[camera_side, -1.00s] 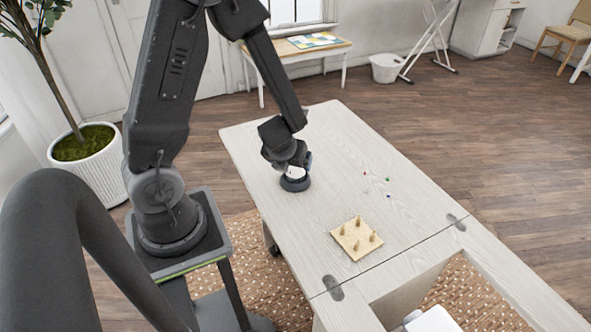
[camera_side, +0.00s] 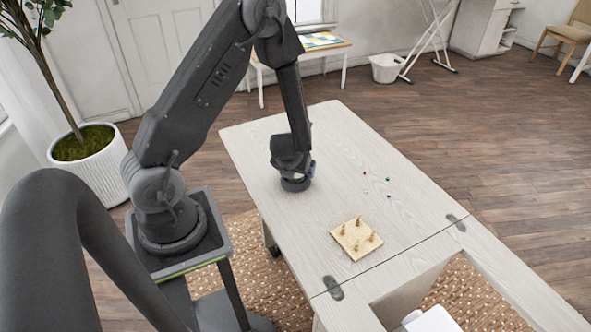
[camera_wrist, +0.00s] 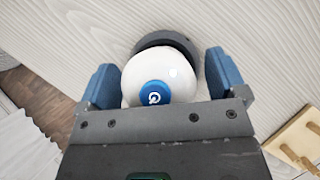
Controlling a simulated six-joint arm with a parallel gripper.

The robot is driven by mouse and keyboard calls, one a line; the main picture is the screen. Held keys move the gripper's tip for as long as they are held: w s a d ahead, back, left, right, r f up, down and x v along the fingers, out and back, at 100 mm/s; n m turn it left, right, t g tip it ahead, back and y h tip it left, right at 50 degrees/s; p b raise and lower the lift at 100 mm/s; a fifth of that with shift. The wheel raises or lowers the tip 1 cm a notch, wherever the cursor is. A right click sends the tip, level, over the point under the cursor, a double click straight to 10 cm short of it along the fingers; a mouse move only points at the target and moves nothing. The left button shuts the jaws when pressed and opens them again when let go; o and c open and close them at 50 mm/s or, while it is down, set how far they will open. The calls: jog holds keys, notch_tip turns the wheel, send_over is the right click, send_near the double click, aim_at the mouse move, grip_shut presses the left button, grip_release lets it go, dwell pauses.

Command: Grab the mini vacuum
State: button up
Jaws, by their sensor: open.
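The mini vacuum (camera_wrist: 172,68) shows in the wrist view as a white dome with a round blue button on top and a dark ring base. It stands on the pale wooden table. In the side view its dark base (camera_side: 296,184) shows under my gripper, and my wrist hides most of the rest. My gripper (camera_wrist: 163,75) is open, with one blue finger on the left of the dome and one on the right. The right finger is very close to the dome; I cannot tell whether it touches.
A wooden peg board (camera_side: 356,239) lies on the table (camera_side: 395,205) nearer the front; its edge shows at the lower right of the wrist view. Several small coloured pins (camera_side: 388,180) lie right of the gripper. The table's far end is clear.

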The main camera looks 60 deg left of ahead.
jog(key=shift+c, duration=0.4)
jog(key=c, duration=1.1)
jog(key=shift+r, duration=0.15)
jog(key=shift+r, duration=4.9)
